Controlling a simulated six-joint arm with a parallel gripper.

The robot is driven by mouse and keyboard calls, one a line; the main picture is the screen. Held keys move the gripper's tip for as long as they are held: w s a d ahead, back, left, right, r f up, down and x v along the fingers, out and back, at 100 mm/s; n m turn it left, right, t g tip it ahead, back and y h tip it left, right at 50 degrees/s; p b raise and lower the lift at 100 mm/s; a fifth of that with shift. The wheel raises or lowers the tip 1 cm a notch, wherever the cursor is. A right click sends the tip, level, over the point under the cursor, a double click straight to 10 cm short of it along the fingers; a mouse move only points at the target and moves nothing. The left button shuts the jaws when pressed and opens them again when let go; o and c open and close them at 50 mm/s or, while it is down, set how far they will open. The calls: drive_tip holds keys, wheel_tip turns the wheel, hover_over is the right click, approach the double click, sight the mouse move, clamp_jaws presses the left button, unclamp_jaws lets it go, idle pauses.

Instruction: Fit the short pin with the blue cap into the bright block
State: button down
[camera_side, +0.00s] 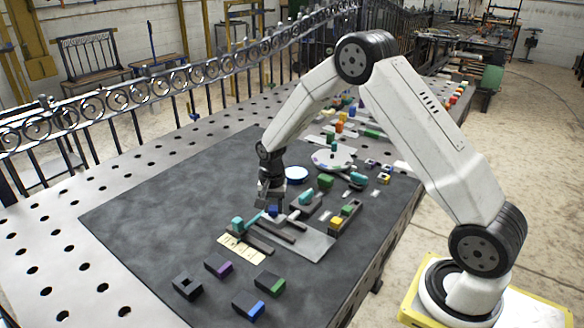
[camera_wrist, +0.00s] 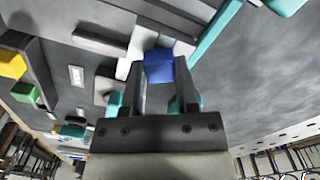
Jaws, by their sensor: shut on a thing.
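My gripper (camera_side: 271,203) is low over the dark mat in the side view, shut on the blue-capped pin (camera_side: 273,211). In the wrist view my gripper (camera_wrist: 160,82) has its two fingers on either side of the pin's blue cap (camera_wrist: 159,66). The pin's shaft is hidden, so I cannot tell whether it is in a hole. A pale, bright block (camera_wrist: 141,42) lies right beside the blue cap in the wrist view. I cannot tell whether they touch. In the side view I cannot make this block out clearly around the fingers.
A teal piece (camera_side: 238,225) and a cream marked strip (camera_side: 241,249) lie left of my gripper. A grey plate (camera_side: 315,246) lies in front. Black (camera_side: 187,287), purple-ended (camera_side: 219,266), blue-ended (camera_side: 249,305) and green-ended (camera_side: 270,283) blocks stand nearer. The mat's left part is clear.

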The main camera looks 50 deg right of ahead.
drive_tip(key=shift+f, duration=0.35)
idle(0.4)
unclamp_jaws()
drive_tip(key=shift+r, duration=0.15)
idle(0.4)
drive_tip(key=shift+r, duration=3.35)
drive_tip(key=shift+s+a+r+n, duration=0.25)
drive_tip(key=shift+s+a+n, duration=0.05)
drive_tip(key=shift+s+a, duration=0.1)
drive_tip(key=s+a+r+n+t, duration=0.1)
drive_tip(key=s+a+n, duration=0.3)
drive_tip(key=s, duration=0.5)
drive_tip(key=s+a+r+n+t, duration=0.1)
drive_tip(key=s+a+n, duration=0.3)
drive_tip(key=s+n, duration=0.3)
drive_tip(key=shift+s+r+t, duration=0.3)
drive_tip(key=shift+s+r, duration=0.1)
drive_tip(key=shift+s, duration=0.7)
